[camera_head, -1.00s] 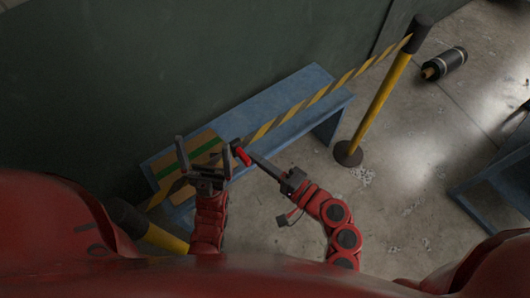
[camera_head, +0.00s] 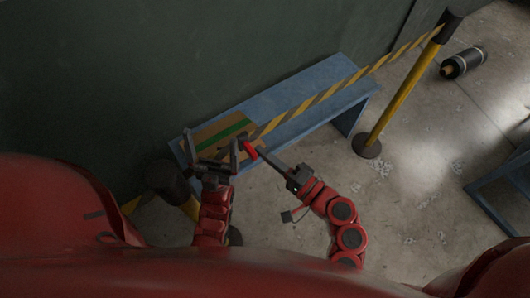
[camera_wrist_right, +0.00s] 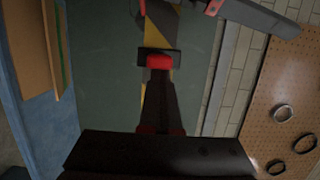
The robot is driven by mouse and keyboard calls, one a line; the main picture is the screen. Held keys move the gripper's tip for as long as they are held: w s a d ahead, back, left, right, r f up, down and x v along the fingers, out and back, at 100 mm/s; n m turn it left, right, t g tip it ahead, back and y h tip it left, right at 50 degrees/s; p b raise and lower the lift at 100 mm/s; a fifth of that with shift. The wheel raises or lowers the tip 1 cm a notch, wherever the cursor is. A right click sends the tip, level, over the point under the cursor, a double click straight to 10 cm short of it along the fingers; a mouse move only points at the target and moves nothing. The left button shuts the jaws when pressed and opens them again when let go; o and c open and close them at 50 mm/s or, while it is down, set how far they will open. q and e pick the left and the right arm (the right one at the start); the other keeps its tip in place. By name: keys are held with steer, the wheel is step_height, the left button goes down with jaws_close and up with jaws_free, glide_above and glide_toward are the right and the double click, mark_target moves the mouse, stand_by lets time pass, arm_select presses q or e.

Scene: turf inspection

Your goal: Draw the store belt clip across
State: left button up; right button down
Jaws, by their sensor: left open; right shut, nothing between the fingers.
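The yellow-and-black belt (camera_head: 325,94) runs from the far post (camera_head: 403,88) down over the bench to my grippers. Its red clip (camera_head: 250,149) is by the tip of my right gripper (camera_head: 262,153). That gripper is shut, with its fingers reaching up-left to the clip. In the right wrist view, the clip (camera_wrist_right: 159,61) sits at the fingertips below the striped belt (camera_wrist_right: 162,27); whether they touch it is unclear. My left gripper (camera_head: 212,150) is open and empty, just left of the clip. The near post (camera_head: 165,178) stands to its left, partly hidden by my arm.
A blue bench (camera_head: 310,83) stands along the dark green wall. A cardboard box with a green stripe (camera_head: 224,129) lies on it, behind my left gripper. A black roll (camera_head: 462,62) lies on the floor at right. Another blue bench (camera_head: 500,187) is at the right edge.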

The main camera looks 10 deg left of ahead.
stand_by(0.3)
steer(key=b+v, duration=0.3)
steer(key=v, duration=1.4)
steer(key=shift+d, duration=0.2)
stand_by(0.5)
